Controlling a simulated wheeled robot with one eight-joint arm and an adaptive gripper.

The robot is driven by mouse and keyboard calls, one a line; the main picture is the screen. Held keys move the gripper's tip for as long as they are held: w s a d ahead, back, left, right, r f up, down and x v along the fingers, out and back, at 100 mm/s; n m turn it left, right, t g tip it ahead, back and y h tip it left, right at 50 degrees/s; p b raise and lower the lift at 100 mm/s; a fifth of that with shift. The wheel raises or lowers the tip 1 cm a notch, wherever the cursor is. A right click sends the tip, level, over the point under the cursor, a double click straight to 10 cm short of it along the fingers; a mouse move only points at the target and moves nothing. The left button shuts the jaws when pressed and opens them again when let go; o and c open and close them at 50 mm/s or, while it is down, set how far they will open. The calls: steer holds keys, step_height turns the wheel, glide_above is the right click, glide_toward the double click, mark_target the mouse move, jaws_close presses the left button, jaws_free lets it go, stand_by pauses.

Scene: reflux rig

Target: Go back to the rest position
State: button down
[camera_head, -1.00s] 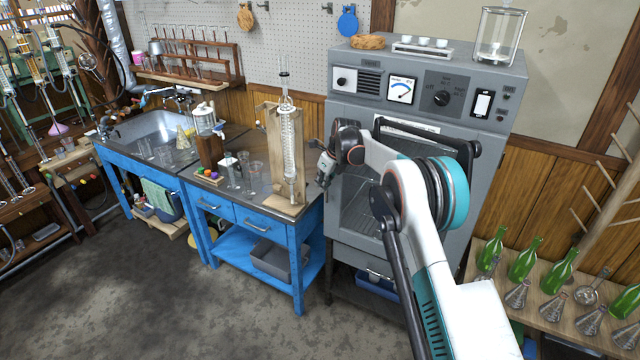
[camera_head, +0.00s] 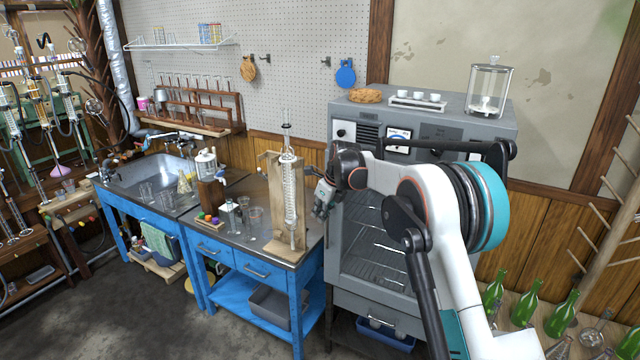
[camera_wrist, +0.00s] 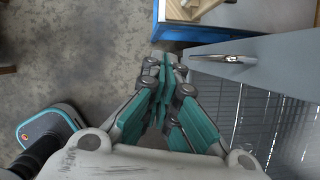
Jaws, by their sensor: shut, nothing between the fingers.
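My gripper (camera_head: 322,198) is in front of the left edge of the grey oven (camera_head: 350,250), just right of the glass condenser (camera_head: 289,190) on its wooden stand (camera_head: 272,195). In the wrist view my gripper (camera_wrist: 165,62) points down, its teal fingers together with nothing between them. The grey oven door with its metal handle (camera_wrist: 225,59) is to the right of the fingers there. The bench corner and the foot of the wooden stand show at the top of that view. My arm hides part of the oven's front and controls.
The blue bench (camera_head: 262,265) with glassware stands left of the oven. On the oven top are a glass jar (camera_head: 489,88), a cup tray (camera_head: 418,104) and a cork ring (camera_head: 365,95). Green bottles (camera_head: 525,303) stand at lower right. The floor (camera_head: 110,310) at lower left is clear.

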steer(key=s+d+r+n+t+h, duration=0.1)
steer(key=s+d+r+n, duration=0.5)
steer(key=s+r, duration=0.45)
steer(key=s+d+r+n+t+h, duration=0.1)
steer(key=s+d+r+n, duration=0.65)
steer(key=s, duration=0.65)
steer(key=s+d+f+n, duration=0.2)
steer(key=s+n, duration=0.2)
steer(key=s, duration=0.5)
steer(key=s+d+f+n+t, duration=0.1)
steer(key=s+d+f+n, duration=0.1)
steer(key=s, duration=0.7)
steer(key=s+d+f+n+t+h+b, duration=0.1)
steer(key=s+f+n, duration=0.3)
steer(key=s, duration=0.5)
steer(key=shift+d+n, duration=0.9)
steer(key=shift+n, duration=0.15)
